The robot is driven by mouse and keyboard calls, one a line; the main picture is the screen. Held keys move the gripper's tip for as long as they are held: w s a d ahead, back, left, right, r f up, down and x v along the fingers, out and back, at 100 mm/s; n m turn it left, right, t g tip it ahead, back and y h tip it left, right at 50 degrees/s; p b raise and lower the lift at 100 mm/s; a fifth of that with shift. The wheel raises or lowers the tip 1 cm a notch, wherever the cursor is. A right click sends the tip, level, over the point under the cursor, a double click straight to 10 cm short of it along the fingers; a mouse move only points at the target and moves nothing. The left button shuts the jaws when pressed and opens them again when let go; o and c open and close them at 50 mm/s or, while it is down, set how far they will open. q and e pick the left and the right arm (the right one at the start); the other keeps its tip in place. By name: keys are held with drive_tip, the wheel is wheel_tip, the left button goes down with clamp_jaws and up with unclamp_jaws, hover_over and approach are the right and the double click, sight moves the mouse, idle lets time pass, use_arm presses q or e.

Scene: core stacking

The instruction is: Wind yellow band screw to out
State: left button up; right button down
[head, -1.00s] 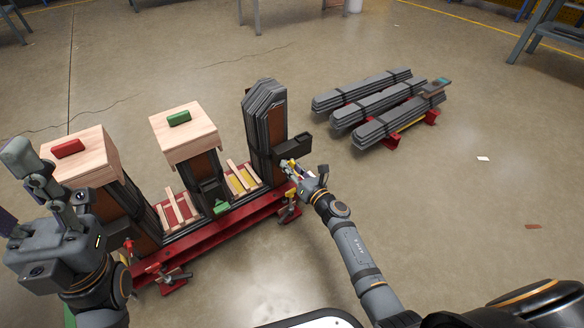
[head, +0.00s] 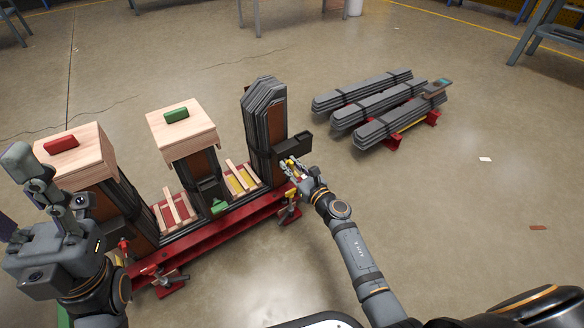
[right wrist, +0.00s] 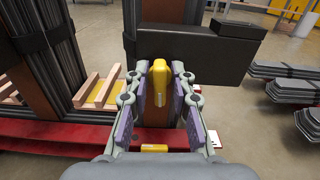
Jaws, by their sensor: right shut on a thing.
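The yellow band screw (right wrist: 160,72) stands between the two fingers of my right gripper (right wrist: 159,85) in the right wrist view. The gripper is shut on it, in front of the dark band block (right wrist: 200,58) on the right core stack (head: 265,125). In the head view my right gripper (head: 293,168) partly covers the screw, and only a bit of yellow shows. My left gripper (head: 45,180) is raised at the far left, away from the screw. Its jaw opening is unclear from this angle.
A red base rail (head: 215,232) carries the stacks. Wooden blocks with a red handle (head: 61,144) and a green handle (head: 176,115) top the other two stacks. Bundled grey laminations (head: 375,102) lie at the back right. The floor at right is mostly clear.

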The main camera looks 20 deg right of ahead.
drive_tip(key=shift+f+n+b, duration=0.2)
drive_tip(key=shift+n+b, duration=0.5)
drive_tip(key=shift+n, duration=0.2)
drive_tip(key=shift+n+b, duration=0.4)
drive_tip(key=shift+n, duration=0.6)
drive_tip(key=shift+r+n, duration=0.2)
drive_tip(key=shift+n, duration=0.3)
drive_tip(key=shift+f+n+b, duration=0.2)
drive_tip(key=shift+n+b, duration=0.65)
drive_tip(key=shift+n, duration=0.25)
drive_tip(key=shift+n+b, duration=0.45)
drive_tip(key=shift+n, duration=0.45)
drive_tip(key=shift+r+n, duration=0.2)
drive_tip(key=shift+n, duration=0.2)
